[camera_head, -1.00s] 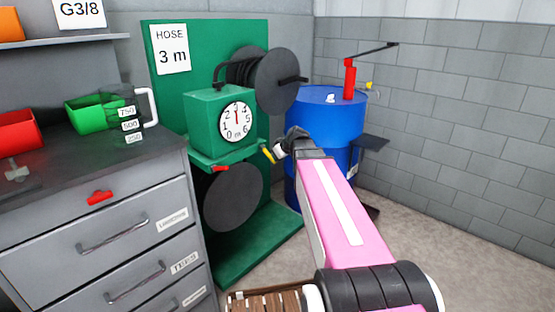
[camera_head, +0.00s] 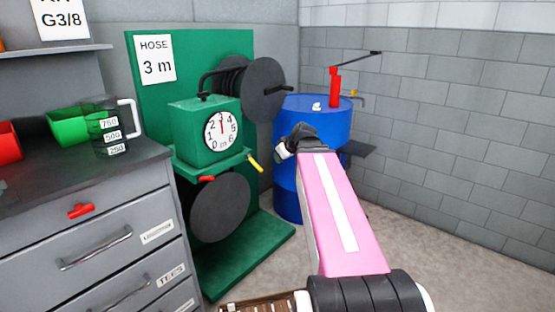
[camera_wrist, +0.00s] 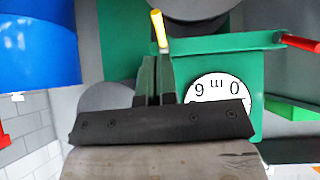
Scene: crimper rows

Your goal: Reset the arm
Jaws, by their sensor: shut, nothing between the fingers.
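My gripper (camera_head: 284,151) is at the far end of my pink arm, small and partly hidden by the wrist. It is in front of the blue drum and right of the hose stand. In the wrist view, which is upside down, its two dark fingers (camera_wrist: 155,62) are together with nothing held. A yellow handle (camera_wrist: 158,28) shows just beyond the fingertips there; in the head view this yellow handle (camera_head: 254,163) is left of the gripper, apart from it in the picture.
The green hose stand (camera_head: 262,235) carries a dial (camera_head: 221,130), reels and a red handle (camera_head: 207,178). The blue drum (camera_head: 318,122) with a red pump (camera_head: 335,87) stands behind. A grey drawer cabinet (camera_head: 100,220) with a measuring jug (camera_head: 108,128) is left. Floor at right is clear.

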